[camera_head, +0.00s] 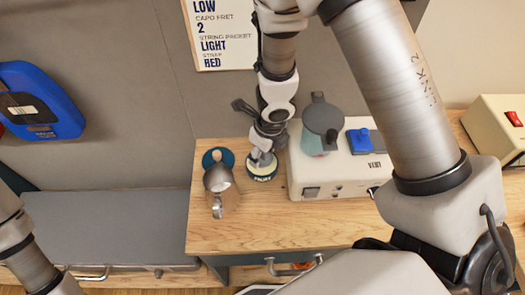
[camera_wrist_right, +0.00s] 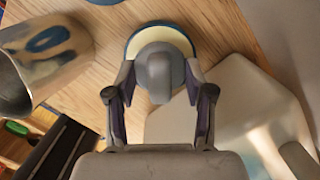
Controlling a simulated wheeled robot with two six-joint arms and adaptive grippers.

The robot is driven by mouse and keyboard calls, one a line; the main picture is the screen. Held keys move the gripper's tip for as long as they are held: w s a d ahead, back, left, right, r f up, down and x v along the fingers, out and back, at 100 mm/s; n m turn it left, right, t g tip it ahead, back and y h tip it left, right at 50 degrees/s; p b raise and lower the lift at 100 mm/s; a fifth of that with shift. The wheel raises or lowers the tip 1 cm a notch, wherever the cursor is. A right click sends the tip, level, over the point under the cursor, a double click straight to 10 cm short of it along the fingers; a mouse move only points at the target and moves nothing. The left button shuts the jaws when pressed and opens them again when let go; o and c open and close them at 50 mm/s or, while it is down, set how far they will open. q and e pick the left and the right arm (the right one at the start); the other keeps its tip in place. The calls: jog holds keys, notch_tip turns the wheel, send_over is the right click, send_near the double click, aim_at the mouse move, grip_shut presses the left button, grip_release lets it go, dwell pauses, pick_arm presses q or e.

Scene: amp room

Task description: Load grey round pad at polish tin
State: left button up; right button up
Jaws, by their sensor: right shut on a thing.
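The polish tin (camera_head: 262,177) is a low round tin with a dark labelled side and a cream top, standing on the wooden bench top. My right gripper (camera_head: 262,154) points down right over it. In the right wrist view, the gripper (camera_wrist_right: 158,88) is shut on the knob of the grey round pad (camera_wrist_right: 158,70). The pad lies over the cream face of the blue-rimmed tin (camera_wrist_right: 184,38). I cannot tell whether the pad touches the cream face. My left gripper is out of view; only part of my left arm shows.
A metal jug (camera_head: 219,182) stands close left of the tin, with a blue round thing (camera_head: 228,158) behind it. A cream box (camera_head: 330,180) stands close right, with a grey-lidded vessel (camera_head: 322,115) and a blue item (camera_head: 359,138). The bench front (camera_head: 270,232) is clear.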

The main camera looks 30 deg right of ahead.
jog(key=shift+s+f+b, duration=0.1)
jog(key=shift+f+b, duration=0.45)
jog(key=shift+b, duration=0.1)
dwell(1.4)
notch_tip(320, 180, up, 7)
jog(key=p, duration=0.7)
jog(key=shift+r, duration=0.1)
dwell(0.4)
